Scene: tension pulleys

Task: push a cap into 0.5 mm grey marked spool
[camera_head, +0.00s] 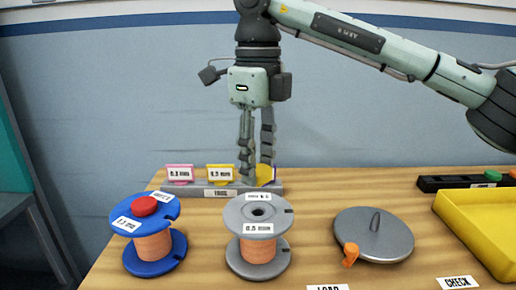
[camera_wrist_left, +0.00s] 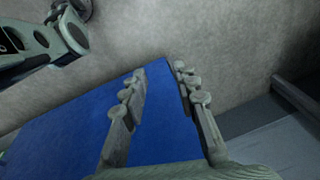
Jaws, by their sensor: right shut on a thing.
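The grey spool (camera_head: 238,210) stands upright at the front middle of the table, wound with copper wire and labelled 0.5 mm. The hole in its top is open and dark. My right gripper (camera_head: 257,180) points down above and behind this spool, at the grey rack (camera_head: 215,188). Its fingers are close together at a small yellow cap (camera_head: 265,174), shut on it; the fingers partly hide the cap. My left gripper (camera_wrist_left: 160,76) shows only in the left wrist view, with its fingers apart and nothing between them.
A blue spool (camera_head: 152,267) with a red cap (camera_head: 143,206) stands at left. A grey disc (camera_head: 395,235) with an orange knob lies right of the grey spool. A yellow tray (camera_head: 480,232) and a black holder (camera_head: 455,184) with a green cap are at the right.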

